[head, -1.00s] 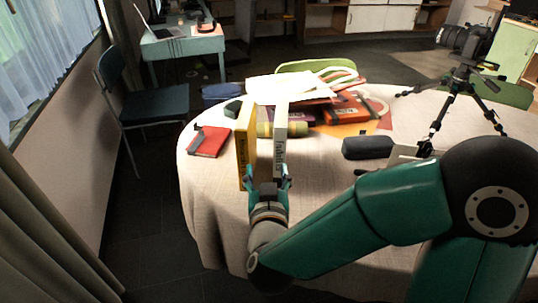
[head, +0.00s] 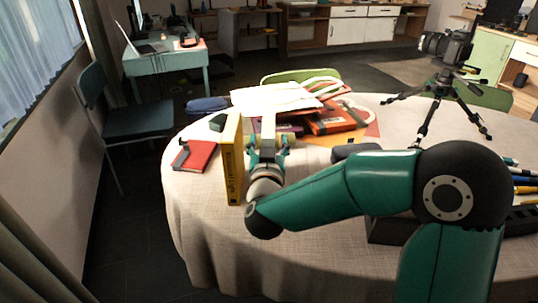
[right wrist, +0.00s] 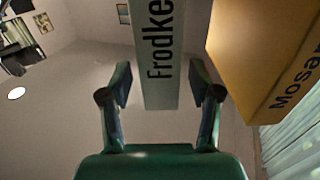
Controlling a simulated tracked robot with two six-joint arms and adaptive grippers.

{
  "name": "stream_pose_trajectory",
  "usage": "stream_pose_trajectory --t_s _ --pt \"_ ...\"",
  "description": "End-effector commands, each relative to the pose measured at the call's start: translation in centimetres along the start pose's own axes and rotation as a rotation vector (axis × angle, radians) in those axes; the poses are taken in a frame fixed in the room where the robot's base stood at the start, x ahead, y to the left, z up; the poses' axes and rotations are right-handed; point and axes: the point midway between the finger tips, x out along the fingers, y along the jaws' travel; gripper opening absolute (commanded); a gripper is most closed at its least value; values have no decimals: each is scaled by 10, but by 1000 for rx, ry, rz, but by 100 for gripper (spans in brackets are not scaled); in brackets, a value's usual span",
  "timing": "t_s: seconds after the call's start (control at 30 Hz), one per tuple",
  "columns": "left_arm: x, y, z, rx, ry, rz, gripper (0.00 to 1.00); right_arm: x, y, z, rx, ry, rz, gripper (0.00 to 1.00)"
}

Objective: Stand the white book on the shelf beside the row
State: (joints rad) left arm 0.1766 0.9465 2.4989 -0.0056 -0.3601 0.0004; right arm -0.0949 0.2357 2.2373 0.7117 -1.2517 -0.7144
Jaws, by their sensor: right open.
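The white book (head: 269,128) stands upright in the head view, its lower part hidden behind my right gripper (head: 268,153). In the right wrist view, the book's pale spine (right wrist: 160,50) with dark lettering is centred ahead of my open right gripper (right wrist: 160,80). Gaps show between the spine and both fingers there. A yellow book (head: 232,165) stands upright just left of the gripper in the head view. The yellow book is at the upper right of the wrist view (right wrist: 260,55). I cannot clearly make out the shelf. My left gripper is not in view.
The round table (head: 215,220) has a pale cloth. A red book (head: 200,154) lies at left. Papers (head: 275,97) and an orange book (head: 332,121) lie behind. A camera tripod (head: 430,115) stands at right. A dark box (head: 382,230) is partly behind my right arm.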

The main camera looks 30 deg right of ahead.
Motion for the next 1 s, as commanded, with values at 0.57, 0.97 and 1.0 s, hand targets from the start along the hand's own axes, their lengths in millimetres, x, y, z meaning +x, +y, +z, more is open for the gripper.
stream_pose_trajectory --t_s 0.57,0.97,1.0 --pt "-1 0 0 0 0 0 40 49 -2 2 0 -1 -2 62" --pt "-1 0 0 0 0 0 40 48 -2 2 0 0 -2 8" --pt "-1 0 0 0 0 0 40 48 -2 2 0 0 -2 1"
